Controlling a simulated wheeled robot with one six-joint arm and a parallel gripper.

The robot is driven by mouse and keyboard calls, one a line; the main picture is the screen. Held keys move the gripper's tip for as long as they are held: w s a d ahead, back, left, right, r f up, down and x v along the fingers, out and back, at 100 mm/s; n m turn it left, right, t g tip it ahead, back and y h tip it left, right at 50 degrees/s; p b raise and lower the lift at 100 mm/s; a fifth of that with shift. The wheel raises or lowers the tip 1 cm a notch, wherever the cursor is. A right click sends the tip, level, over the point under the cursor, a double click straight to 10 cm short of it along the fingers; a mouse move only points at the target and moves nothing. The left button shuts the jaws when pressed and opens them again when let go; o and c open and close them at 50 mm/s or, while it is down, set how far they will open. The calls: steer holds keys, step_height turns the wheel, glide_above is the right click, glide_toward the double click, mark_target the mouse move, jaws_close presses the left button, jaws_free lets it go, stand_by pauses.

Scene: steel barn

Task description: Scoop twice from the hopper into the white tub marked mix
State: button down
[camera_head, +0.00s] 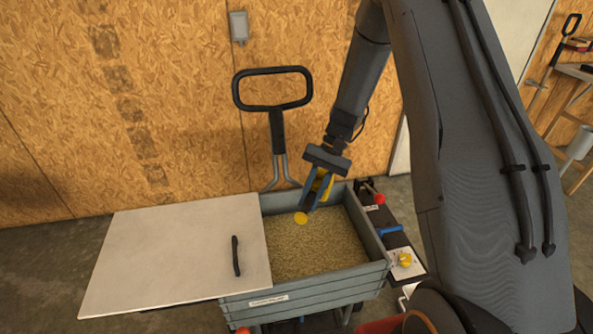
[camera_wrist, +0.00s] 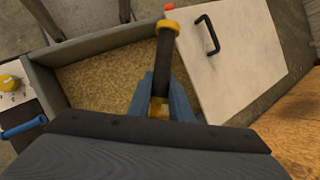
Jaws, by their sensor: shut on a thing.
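The hopper (camera_head: 306,292) is a grey-blue bin of pale yellow grain (camera_head: 318,248); it also shows in the wrist view (camera_wrist: 85,45). My gripper (camera_head: 313,198) is over the hopper's back part, pointing down. In the wrist view my gripper (camera_wrist: 165,95) is shut on a tool with a dark bar (camera_wrist: 164,65) and yellow parts, apparently the scoop. A yellow round end (camera_head: 301,218) shows beside the fingers against the grain. Whether it touches the grain, and what the scoop holds, I cannot tell. I see no tub marked mix.
A white lid (camera_head: 178,252) with a black handle (camera_head: 236,256) covers the hopper's left side. A panel with a yellow knob (camera_head: 405,259), blue lever (camera_head: 390,230) and red knob (camera_head: 379,198) lines its right. A black push handle (camera_head: 272,88) rises behind. A whitish cylinder (camera_head: 579,143) stands far right.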

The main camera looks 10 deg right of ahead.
steer(key=r+m+t+y+p, duration=0.1)
steer(key=r+m+t, duration=0.1)
steer(key=m, duration=0.2)
steer(key=w+r+m+t+y+p, duration=0.1)
steer(key=r+m+t+y+p, duration=0.1)
steer(key=m, duration=0.2)
steer(key=r+m+t+y+p, duration=0.2)
steer(key=m+t, duration=0.1)
steer(key=m, duration=0.1)
steer(key=shift+w+a+r, duration=0.15)
steer(key=shift+w, duration=0.1)
step_height(320, 180, down, 27)
steer(key=b, duration=1.6)
steer(key=shift+b, duration=0.4)
steer(key=shift+f, duration=0.35)
stand_by(1.9)
